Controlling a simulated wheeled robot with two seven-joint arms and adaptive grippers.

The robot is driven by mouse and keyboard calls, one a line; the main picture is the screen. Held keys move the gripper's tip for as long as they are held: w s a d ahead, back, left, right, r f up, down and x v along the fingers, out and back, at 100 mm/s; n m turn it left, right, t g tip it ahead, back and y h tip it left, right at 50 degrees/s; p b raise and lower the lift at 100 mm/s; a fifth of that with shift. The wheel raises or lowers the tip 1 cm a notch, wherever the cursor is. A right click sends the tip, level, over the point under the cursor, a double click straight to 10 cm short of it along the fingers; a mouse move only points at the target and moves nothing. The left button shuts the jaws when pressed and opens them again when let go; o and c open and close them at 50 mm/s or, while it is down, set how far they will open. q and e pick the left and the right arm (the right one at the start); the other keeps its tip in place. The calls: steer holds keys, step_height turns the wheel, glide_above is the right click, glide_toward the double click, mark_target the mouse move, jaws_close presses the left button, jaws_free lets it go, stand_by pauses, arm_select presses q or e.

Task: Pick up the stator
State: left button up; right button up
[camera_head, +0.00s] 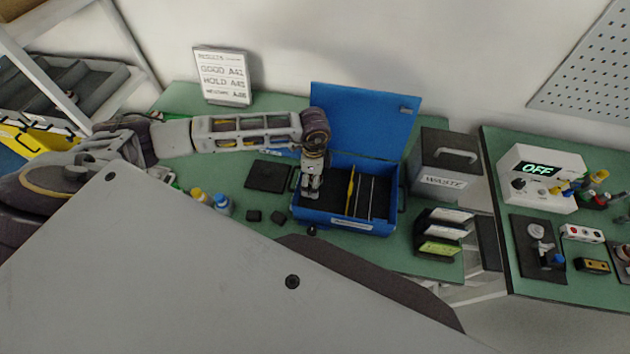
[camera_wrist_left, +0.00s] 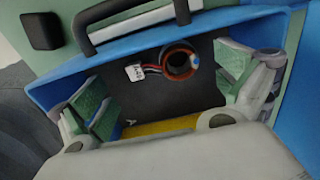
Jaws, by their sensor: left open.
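The stator (camera_wrist_left: 181,63) is a copper-coloured ring with a dark hole, lying on the dark floor of the blue box (camera_wrist_left: 60,85). Red and dark wires run from it to a small white label (camera_wrist_left: 134,72). My left gripper (camera_wrist_left: 165,90) is open, its green-padded fingers spread to either side below the stator in the left wrist view, with nothing between the pads. In the head view my left gripper (camera_head: 312,188) points down into the left part of the blue box (camera_head: 345,222) and hides the stator there. My right gripper is not in view.
The box's lid (camera_head: 362,122) stands open behind it, and dividers (camera_head: 350,190) split its inside. A waste bin (camera_head: 446,165) and labelled trays (camera_head: 443,232) stand to the right. Bottles (camera_head: 221,203) and small black blocks (camera_head: 265,216) lie to the left. A black handle (camera_wrist_left: 130,12) crosses the box's edge.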

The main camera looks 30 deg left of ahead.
arm_select(q)
steer(key=shift+f+p, duration=0.35)
steer(key=shift+f, duration=1.35)
steer(key=shift+w, duration=0.1)
steer(key=c, duration=1)
steer(key=shift+c, duration=0.2)
steer(key=shift+r, duration=0.2)
step_height(320, 180, up, 10)
steer(key=shift+f+b, duration=0.25)
steer(key=shift+b, duration=0.7)
